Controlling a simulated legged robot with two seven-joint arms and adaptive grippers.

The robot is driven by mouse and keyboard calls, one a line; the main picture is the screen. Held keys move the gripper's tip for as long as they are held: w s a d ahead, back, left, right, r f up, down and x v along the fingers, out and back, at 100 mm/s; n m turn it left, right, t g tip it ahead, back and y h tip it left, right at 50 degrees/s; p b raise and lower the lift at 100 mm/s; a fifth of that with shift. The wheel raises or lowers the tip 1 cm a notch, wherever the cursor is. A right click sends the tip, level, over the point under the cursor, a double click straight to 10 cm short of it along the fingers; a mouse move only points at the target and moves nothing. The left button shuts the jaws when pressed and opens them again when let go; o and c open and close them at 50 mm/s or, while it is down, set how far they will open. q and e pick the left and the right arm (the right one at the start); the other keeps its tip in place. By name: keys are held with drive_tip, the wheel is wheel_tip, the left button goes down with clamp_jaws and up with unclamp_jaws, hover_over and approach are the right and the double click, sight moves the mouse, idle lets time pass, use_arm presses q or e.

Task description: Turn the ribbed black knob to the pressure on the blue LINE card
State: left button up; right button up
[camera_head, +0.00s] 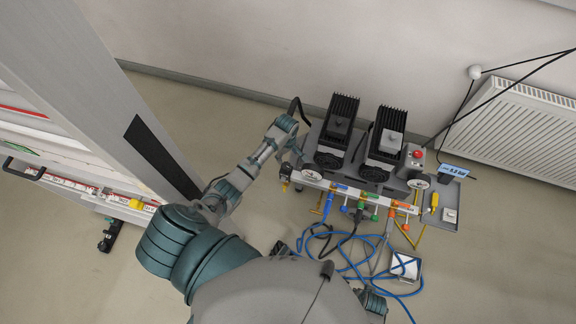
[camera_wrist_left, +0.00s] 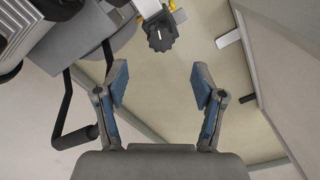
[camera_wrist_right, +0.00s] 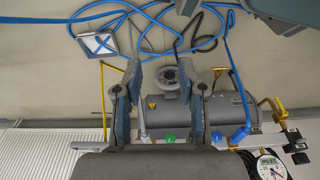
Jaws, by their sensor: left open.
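The ribbed black knob (camera_wrist_left: 161,34) shows at the top of the left wrist view, at the end of a pale bar. My left gripper (camera_wrist_left: 160,82) is open and empty, with the knob beyond its fingertips and apart from them. In the head view my left gripper (camera_head: 284,132) is by the left end of the compressor cart. The blue card (camera_head: 453,170) is at the cart's right end; its print looks like a bar value but is too small to read surely. A dial gauge (camera_wrist_right: 270,165) shows in the right wrist view. My right gripper (camera_wrist_right: 163,78) is open and empty.
The cart carries two black finned motors (camera_head: 338,125) and a red button (camera_head: 417,154). Coloured valves (camera_head: 365,204) line its front. Blue hoses (camera_head: 340,262) lie loose on the floor. A radiator (camera_head: 520,130) stands right, a tall grey cabinet (camera_head: 95,80) left.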

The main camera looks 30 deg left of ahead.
sight(286, 165)
use_arm(q)
drive_tip(key=f+b, duration=0.1)
drive_tip(key=f, duration=0.2)
drive_tip(key=a+f, duration=0.1)
drive_tip(key=f, duration=0.1)
drive_tip(key=f+b, duration=0.1)
drive_tip(key=f, duration=0.2)
drive_tip(key=shift+a+f+b, duration=0.25)
drive_tip(key=shift+f+b, duration=0.05)
drive_tip(key=shift+d+f+b, duration=0.25)
drive_tip(key=shift+f, duration=0.35)
drive_tip(key=shift+d+f+b, duration=0.2)
drive_tip(key=shift+f+b, duration=0.05)
drive_tip(key=shift+f, duration=0.35)
drive_tip(key=shift+d+f, duration=0.15)
drive_tip(key=shift+a+f, duration=0.1)
drive_tip(key=shift+a, duration=0.3)
drive_tip(key=c, duration=0.4)
drive_tip(key=shift+f, duration=0.1)
drive_tip(key=c, duration=0.7)
drive_tip(key=shift+d, duration=0.2)
drive_tip(key=shift+c, duration=0.2)
use_arm(e)
wheel_tip(286, 165, up, 12)
drive_tip(key=w, duration=0.1)
drive_tip(key=shift+w+a, duration=0.3)
drive_tip(key=shift+a, duration=0.1)
